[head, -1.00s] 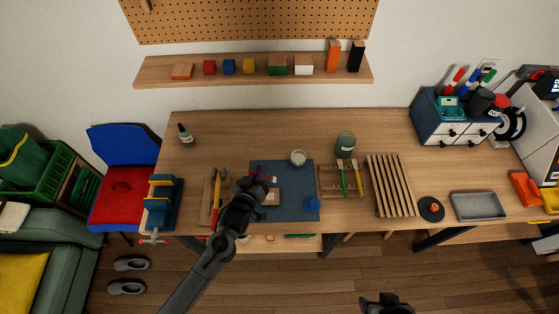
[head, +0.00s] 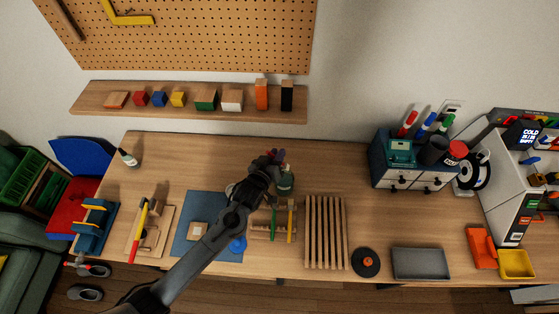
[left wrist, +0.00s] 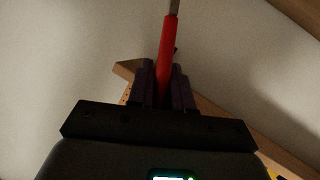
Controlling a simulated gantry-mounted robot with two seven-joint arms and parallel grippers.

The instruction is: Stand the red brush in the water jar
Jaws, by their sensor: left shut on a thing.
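My left gripper (head: 272,160) is shut on the red brush, and its arm comes in from the lower left. In the left wrist view the red brush (left wrist: 167,55) stands up from between the dark fingers (left wrist: 162,88), its metal part running out of the top of the picture. In the head view the brush is too small to make out clearly. The greenish water jar (head: 286,183) stands on the table, and the gripper is over or just behind its top; I cannot tell the height. My right gripper is not in view.
A wooden rack with a green brush (head: 273,222) and a yellow brush (head: 291,222) stands in front of the jar. A slatted rack (head: 325,232) is to its right. A blue mat (head: 185,245) lies left, partly under my arm. The table behind the slatted rack is clear.

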